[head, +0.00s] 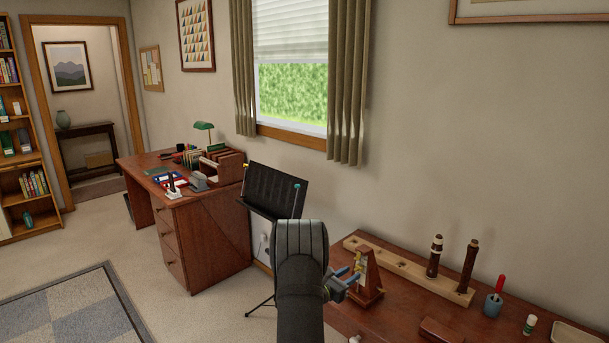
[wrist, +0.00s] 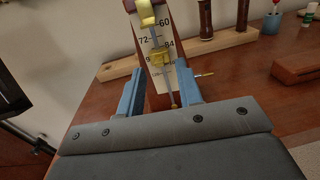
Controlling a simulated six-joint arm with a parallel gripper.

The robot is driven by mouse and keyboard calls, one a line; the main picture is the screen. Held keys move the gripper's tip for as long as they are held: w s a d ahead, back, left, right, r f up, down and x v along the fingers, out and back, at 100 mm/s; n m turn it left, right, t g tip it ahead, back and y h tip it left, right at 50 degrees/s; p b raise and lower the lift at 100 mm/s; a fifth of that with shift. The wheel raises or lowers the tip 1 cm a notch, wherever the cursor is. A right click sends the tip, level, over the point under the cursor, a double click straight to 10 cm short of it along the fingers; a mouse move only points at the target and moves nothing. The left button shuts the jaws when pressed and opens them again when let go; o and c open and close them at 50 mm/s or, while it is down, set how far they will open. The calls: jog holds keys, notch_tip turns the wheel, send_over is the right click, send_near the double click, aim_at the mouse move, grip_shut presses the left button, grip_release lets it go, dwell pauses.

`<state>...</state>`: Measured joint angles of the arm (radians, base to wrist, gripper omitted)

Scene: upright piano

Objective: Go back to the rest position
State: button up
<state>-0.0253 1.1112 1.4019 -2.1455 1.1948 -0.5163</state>
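A wooden metronome (head: 369,287) stands on the brown desk in the head view, just right of my gripper (head: 348,276). In the wrist view its pale scale (wrist: 163,47) with numbers fills the top middle. The pendulum rod with a yellow weight (wrist: 157,57) runs down in front of the scale. My gripper (wrist: 159,84) is open, its two blue fingers apart on either side of the rod's lower part. I see nothing pinched between them. Whether a finger touches the metronome I cannot tell.
A pale wooden rack (head: 408,269) with two dark upright pieces stands behind the metronome. A blue cup (head: 492,306), a white bottle (head: 529,325) and a red-brown block (head: 441,331) are to the right. A black music stand (head: 272,192) is left of the desk.

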jog(key=shift+w+d+r, duration=0.5)
jog(key=shift+d+r, duration=0.1)
jog(key=shift+r, duration=0.25)
jog(key=v, duration=3.1)
jog(key=x, duration=0.6)
jog(key=shift+w+d, duration=0.2)
jog(key=shift+d, duration=0.05)
